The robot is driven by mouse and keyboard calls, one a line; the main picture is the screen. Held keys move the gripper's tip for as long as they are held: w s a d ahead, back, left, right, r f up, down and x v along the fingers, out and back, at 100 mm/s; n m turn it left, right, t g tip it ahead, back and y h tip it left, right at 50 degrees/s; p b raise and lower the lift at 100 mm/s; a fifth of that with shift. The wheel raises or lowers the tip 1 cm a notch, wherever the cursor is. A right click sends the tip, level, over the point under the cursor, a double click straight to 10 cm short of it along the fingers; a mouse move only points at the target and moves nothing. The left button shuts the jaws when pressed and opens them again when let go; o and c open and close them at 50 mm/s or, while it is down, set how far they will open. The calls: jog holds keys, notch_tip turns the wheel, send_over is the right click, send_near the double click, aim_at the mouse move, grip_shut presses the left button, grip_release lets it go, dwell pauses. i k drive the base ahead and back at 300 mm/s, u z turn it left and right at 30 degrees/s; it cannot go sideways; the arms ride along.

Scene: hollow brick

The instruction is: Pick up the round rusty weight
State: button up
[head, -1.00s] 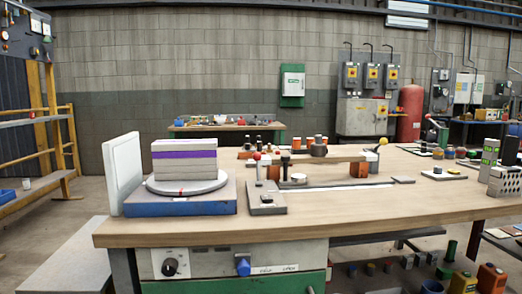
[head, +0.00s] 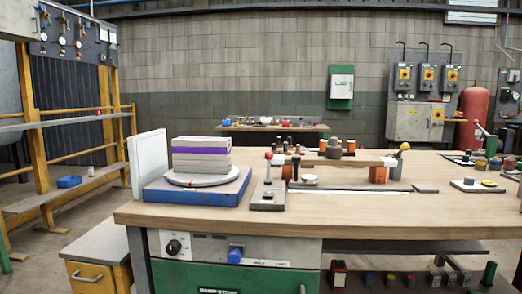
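A small round brown weight with a narrower top (head: 334,150) looks like the rusty weight. It sits on a pale wooden beam (head: 357,160) toward the back of the workbench (head: 350,210); it is small, so its surface is hard to make out. Orange-brown blocks (head: 377,174) stand under or beside the beam. My gripper is not in view.
A stack of grey slabs with a purple layer (head: 201,155) rests on a round turntable over a blue base (head: 160,195), beside a white upright panel (head: 148,163). A lever fixture (head: 268,195) stands before the beam. The bench's front strip is clear.

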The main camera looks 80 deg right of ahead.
aim_at(334, 151)
jog(key=u, duration=0.55)
jog(key=k, duration=1.85)
jog(key=z, duration=1.6)
